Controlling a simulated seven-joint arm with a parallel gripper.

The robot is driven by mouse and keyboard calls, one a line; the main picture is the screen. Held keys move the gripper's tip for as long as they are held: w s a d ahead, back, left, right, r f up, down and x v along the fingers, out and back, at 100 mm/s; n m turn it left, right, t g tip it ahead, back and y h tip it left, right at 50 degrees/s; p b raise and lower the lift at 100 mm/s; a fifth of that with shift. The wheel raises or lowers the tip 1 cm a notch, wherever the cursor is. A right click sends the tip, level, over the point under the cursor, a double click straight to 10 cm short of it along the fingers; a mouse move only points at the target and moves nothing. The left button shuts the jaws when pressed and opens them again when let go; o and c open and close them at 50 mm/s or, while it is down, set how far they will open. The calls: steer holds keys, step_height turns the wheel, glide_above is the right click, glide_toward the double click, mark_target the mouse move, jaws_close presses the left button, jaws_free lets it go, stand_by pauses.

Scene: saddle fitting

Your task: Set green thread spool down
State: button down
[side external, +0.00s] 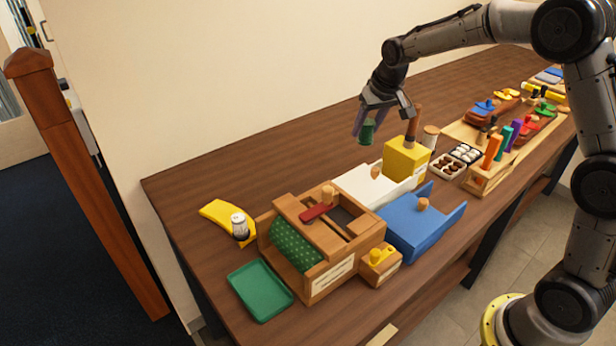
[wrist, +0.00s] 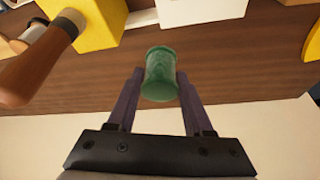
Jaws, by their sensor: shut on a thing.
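The green thread spool (wrist: 160,75) is between the two fingers of my gripper (wrist: 158,88) in the wrist view, with its ends clear of the fingers. In the side view the green spool (side external: 367,131) hangs at the tips of my gripper (side external: 363,124), above the back part of the wooden table (side external: 230,185). My gripper is shut on the spool. The spool appears held off the table top, but its exact height is hard to tell.
A yellow block (side external: 402,162) with a brown handle (side external: 411,125) stands close on the right, with a pale spool (side external: 430,136) behind it. A white block (side external: 365,187) and a blue piece (side external: 415,222) lie nearer. Bare table lies left of my gripper, along the wall.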

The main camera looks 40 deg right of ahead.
steer(key=s+a+n, duration=0.2)
steer(key=s+a, duration=0.3)
steer(key=a, duration=0.4)
steer(key=shift+y, duration=0.4)
steer(key=w+f, duration=0.2)
steer(key=w, duration=0.2)
steer(key=w+a+f, duration=0.1)
steer(key=w+f, duration=0.2)
steer(key=w, duration=0.2)
steer(key=w+f, duration=0.3)
steer(key=w, duration=0.2)
steer(key=shift+w+a+f, duration=0.1)
steer(key=shift+a+f, duration=0.1)
steer(key=shift+a, duration=0.15)
steer(key=shift+w+f, duration=0.15)
steer(key=shift+f, duration=1.6)
steer(key=shift+f, duration=0.15)
steer(key=shift+c, duration=1.5)
jaws_free()
